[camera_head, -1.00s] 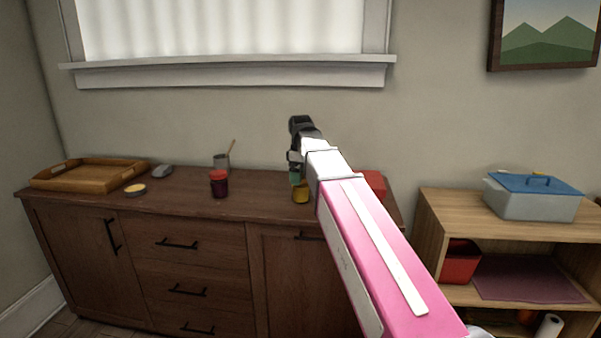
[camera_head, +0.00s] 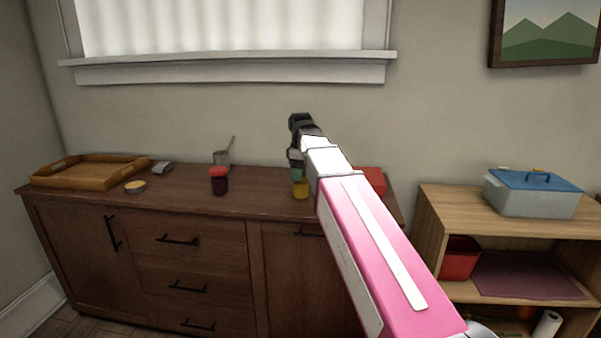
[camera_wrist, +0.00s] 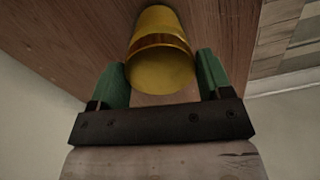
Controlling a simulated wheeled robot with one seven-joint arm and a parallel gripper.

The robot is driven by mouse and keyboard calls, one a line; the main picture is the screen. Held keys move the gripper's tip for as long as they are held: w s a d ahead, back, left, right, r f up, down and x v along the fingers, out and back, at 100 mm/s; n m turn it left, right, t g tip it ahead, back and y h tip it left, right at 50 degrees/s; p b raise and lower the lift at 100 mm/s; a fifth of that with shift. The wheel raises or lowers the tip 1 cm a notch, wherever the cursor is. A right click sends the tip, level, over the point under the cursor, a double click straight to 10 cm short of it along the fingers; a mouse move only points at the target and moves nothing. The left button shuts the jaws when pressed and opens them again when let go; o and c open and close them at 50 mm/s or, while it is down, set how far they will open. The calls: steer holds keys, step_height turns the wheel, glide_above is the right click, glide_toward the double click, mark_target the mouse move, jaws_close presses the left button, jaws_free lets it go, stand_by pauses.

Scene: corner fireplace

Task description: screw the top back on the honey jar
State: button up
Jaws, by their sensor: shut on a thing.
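The honey jar (camera_head: 300,190), yellow, stands upright near the front edge of the dark wooden cabinet top, left of my arm. My gripper (camera_head: 297,174) points down over it, with its green fingers at the jar's top. In the wrist view, my gripper (camera_wrist: 163,75) has one finger on each side of a round yellow lid (camera_wrist: 160,72), and is shut on it. The jar body (camera_wrist: 158,20) shows beyond the lid, past a brownish band. The lid looks lined up with the jar; I cannot tell how tightly it sits.
On the cabinet top (camera_head: 262,207) are a dark jar with a red lid (camera_head: 219,181), a cup with a stick (camera_head: 222,158), a small round tin (camera_head: 135,187), a grey object (camera_head: 162,168) and a wooden tray (camera_head: 90,171). A red box (camera_head: 371,181) is partly behind my arm.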

steer(key=shift+m, duration=1.5)
steer(key=shift+f+m, duration=0.1)
steer(key=shift+m, duration=1.4)
steer(key=shift+m, duration=1.5)
